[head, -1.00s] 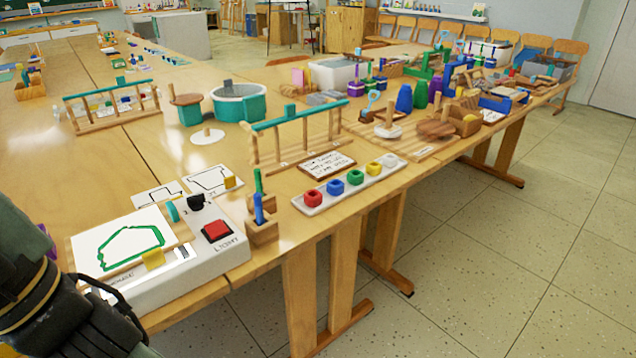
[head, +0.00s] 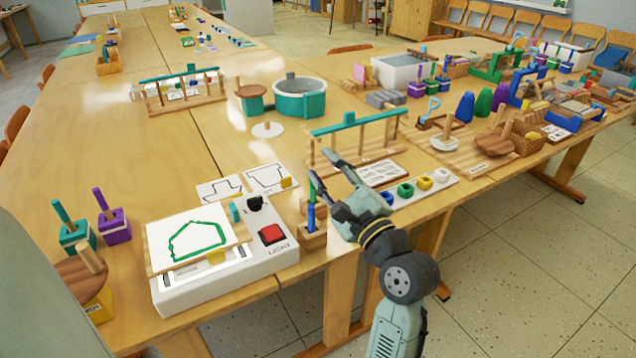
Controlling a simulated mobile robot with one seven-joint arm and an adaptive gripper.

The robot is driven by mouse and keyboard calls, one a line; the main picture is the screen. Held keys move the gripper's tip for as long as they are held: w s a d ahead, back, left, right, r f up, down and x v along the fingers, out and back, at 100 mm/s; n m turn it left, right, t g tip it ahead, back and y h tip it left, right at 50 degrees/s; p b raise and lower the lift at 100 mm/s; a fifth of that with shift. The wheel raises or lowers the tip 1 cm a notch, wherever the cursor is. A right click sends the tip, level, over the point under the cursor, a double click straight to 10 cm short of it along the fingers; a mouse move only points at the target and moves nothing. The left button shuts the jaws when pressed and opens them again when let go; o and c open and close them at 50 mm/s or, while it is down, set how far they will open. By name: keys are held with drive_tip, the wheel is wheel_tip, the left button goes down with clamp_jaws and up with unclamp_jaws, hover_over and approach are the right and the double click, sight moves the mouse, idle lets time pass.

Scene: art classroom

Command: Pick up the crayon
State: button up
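A small wooden block holder (head: 313,240) stands to the right of the white light box, near the table's front edge. A blue crayon (head: 311,217) and a green crayon (head: 312,188) stand upright in it. My gripper (head: 322,165) is open, with its two fingers spread and pointing up and left in the picture. The fingertips are close to the top of the green crayon in the picture, and I see nothing between them. I cannot tell whether a finger touches it or how far apart they are in depth.
The light box (head: 215,290) with a green-outlined sheet lies left of the holder. A wooden rack with a teal bar (head: 355,122) stands behind my gripper. A paint tray (head: 440,185), partly hidden by my arm, lies to the right. Open floor lies beyond the table's front edge.

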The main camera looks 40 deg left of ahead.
sight(313, 187)
drive_tip(key=d+f+m+g, duration=0.1)
drive_tip(key=f+m, duration=0.1)
drive_tip(key=d+f+m+g+h+p, duration=0.1)
drive_tip(key=d+f+m, duration=0.1)
drive_tip(key=m, duration=0.1)
drive_tip(key=d+f+m+p, duration=0.1)
drive_tip(key=d+f+m, duration=0.1)
drive_tip(key=f, duration=0.1)
drive_tip(key=shift+s+d+m+g, duration=0.15)
drive_tip(key=shift+s+m+g, duration=0.1)
drive_tip(key=shift+m+g, duration=0.15)
drive_tip(key=shift+s+f, duration=0.1)
drive_tip(key=shift+f, duration=0.1)
drive_tip(key=shift+m, duration=0.3)
drive_tip(key=x, duration=0.5)
drive_tip(key=shift+p, duration=0.3)
drive_tip(key=p+x, duration=0.1)
drive_tip(key=x, duration=0.4)
drive_tip(key=shift+s, duration=0.1)
drive_tip(key=shift+a, duration=0.3)
drive_tip(key=shift+c, duration=0.6)
clamp_jaws()
